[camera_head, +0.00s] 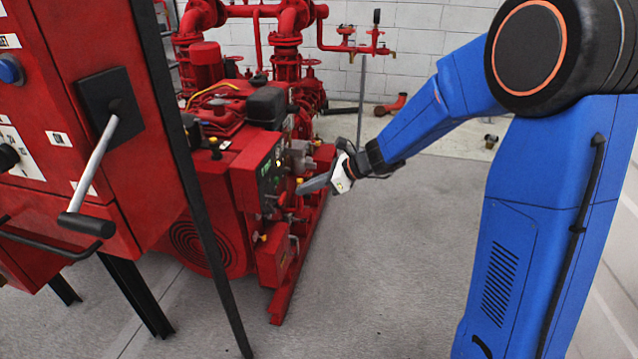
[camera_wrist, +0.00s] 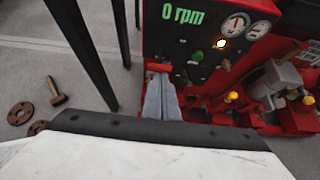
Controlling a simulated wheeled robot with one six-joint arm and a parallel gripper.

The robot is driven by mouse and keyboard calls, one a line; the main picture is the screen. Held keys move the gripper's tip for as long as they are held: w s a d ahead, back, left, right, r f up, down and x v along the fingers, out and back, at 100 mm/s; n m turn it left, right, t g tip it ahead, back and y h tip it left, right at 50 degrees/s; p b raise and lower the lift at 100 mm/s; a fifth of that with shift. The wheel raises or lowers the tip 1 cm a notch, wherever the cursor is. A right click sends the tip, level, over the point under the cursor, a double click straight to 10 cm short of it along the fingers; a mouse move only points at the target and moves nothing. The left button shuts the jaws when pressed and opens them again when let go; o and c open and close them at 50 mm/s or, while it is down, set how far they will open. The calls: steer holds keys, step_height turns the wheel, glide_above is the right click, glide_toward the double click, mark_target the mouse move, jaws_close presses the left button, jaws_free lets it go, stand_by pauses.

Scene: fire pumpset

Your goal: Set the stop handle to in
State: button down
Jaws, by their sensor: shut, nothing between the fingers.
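The red engine panel (camera_head: 268,172) faces my arm in the head view. In the wrist view, the panel (camera_wrist: 152,45) shows a green "0 rpm" readout, two round gauges, a lit lamp and several knobs. My gripper (camera_head: 302,188) reaches in from the right, its fingers shut and pointing at the panel's lower part. In the wrist view, the gripper (camera_wrist: 160,75) has its grey fingers together at the panel's lower edge. A small red piece (camera_wrist: 157,67) shows right at the fingertips and may be the stop handle. I cannot tell whether they touch or whether it is in or out.
A red cabinet (camera_head: 65,120) with a grey lever handle (camera_head: 92,175) stands at the left on black legs. Yellow-capped parts (camera_wrist: 232,97) lie right of the fingers. A hammer (camera_wrist: 57,92) and round flanges (camera_wrist: 20,113) lie on the floor. Open floor (camera_head: 390,250) lies right of the pumpset.

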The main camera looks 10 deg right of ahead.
mark_target(284, 197)
steer(key=shift+x, duration=2.4)
steer(key=a, duration=0.1)
steer(key=w+a, duration=0.1)
steer(key=shift+a, duration=0.25)
steer(key=shift+r, duration=0.1)
